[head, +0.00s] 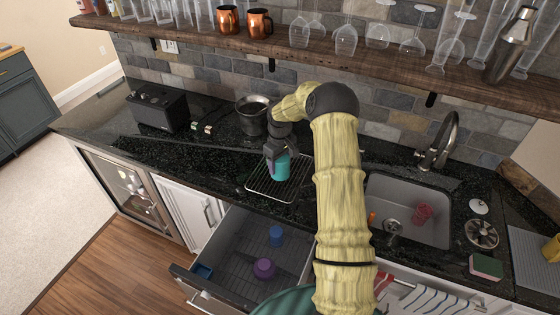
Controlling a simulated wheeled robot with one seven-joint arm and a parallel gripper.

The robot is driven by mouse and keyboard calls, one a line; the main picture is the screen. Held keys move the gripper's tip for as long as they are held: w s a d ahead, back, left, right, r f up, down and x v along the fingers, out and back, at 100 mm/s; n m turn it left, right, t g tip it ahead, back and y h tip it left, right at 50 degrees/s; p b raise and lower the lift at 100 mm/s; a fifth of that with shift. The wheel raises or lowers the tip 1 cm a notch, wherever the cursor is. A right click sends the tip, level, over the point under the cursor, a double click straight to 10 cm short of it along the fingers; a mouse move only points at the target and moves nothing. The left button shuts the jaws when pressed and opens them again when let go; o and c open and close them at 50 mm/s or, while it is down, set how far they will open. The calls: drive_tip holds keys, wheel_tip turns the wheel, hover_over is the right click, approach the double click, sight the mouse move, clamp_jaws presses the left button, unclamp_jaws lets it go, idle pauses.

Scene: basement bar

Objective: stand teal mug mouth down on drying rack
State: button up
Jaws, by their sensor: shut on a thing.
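The teal mug (281,168) is held in my gripper (276,156) over the drying rack (262,186). The fingers are closed on the upper part of the mug as seen in the head view. The mug looks upright along its axis, but I cannot tell which way its mouth faces. Its lower end overlaps the rack's wires in the picture, and I cannot tell whether it touches them. The rack is a dark wire grid with a pale rim on the black counter. My arm hides part of the counter to the right of it.
An open drawer (240,288) below the rack holds a blue cup (276,235) and a purple mug (264,268). A shelf (380,65) with glasses hangs above. A dark pot (252,118) stands behind the rack.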

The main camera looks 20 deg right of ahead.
drive_tip(key=shift+f+b, duration=1.8)
drive_tip(key=shift+f, duration=1.45)
drive_tip(key=shift+f, duration=0.35)
drive_tip(key=o, duration=1.2)
drive_tip(key=shift+o, duration=0.2)
wheel_tip(320, 180, up, 18)
drive_tip(key=b, duration=0.4)
drive_tip(key=shift+f+b, duration=0.25)
drive_tip(key=shift+b, duration=0.1)
